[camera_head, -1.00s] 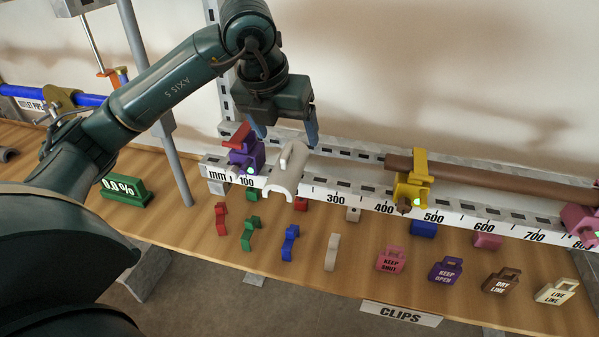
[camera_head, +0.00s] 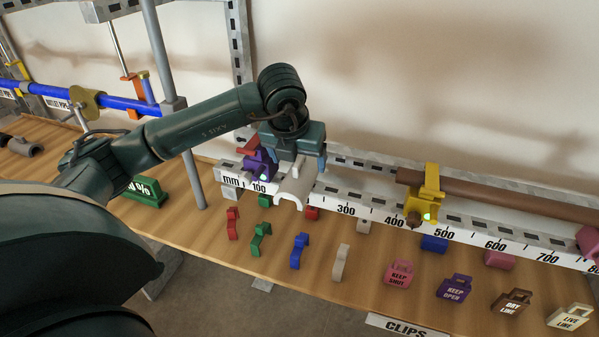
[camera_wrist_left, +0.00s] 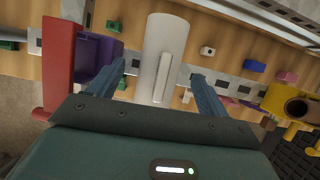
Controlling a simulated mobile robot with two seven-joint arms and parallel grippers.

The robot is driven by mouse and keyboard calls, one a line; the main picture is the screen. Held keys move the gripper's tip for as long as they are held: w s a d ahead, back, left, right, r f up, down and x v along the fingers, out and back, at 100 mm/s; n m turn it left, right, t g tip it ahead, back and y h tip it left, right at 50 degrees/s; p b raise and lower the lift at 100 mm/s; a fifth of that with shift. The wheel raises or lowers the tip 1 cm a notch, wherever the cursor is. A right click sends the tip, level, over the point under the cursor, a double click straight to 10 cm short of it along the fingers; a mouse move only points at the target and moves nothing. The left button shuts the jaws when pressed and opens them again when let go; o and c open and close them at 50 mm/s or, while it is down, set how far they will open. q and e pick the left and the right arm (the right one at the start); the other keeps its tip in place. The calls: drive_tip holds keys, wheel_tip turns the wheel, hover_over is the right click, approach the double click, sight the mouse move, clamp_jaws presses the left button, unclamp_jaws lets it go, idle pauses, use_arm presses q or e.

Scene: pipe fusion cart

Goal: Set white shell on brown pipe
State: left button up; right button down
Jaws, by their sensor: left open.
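The white shell (camera_head: 297,184) is a half-round cover with a raised handle, resting on the ruler rail near the 200 mark. In the left wrist view the shell (camera_wrist_left: 165,48) lies between my open left fingers. My left gripper (camera_head: 308,160) is right above the shell; in the wrist view its blue fingertips (camera_wrist_left: 160,72) stand on either side of the shell's handle, apart from it. The brown pipe (camera_head: 500,195) lies along the rail to the right, held in a yellow clamp (camera_head: 430,194). My right gripper is not in view.
A purple clamp (camera_head: 259,165) with a red lever stands close left of the shell. A pink clamp (camera_head: 589,243) is at the right edge. Several coloured clips and tags, such as a blue clip (camera_head: 299,251), lie on the wooden bench (camera_head: 330,290) in front. A grey post (camera_head: 187,160) stands left.

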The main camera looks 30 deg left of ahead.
sight(299, 160)
use_arm(q)
drive_tip(key=shift+x, duration=1.5)
drive_tip(key=shift+d, duration=0.1)
drive_tip(key=shift+c, duration=0.2)
drive_tip(key=c, duration=1)
wheel_tip(299, 160, up, 10)
drive_tip(key=shift+r+b, duration=0.1)
drive_tip(key=shift+b, duration=0.2)
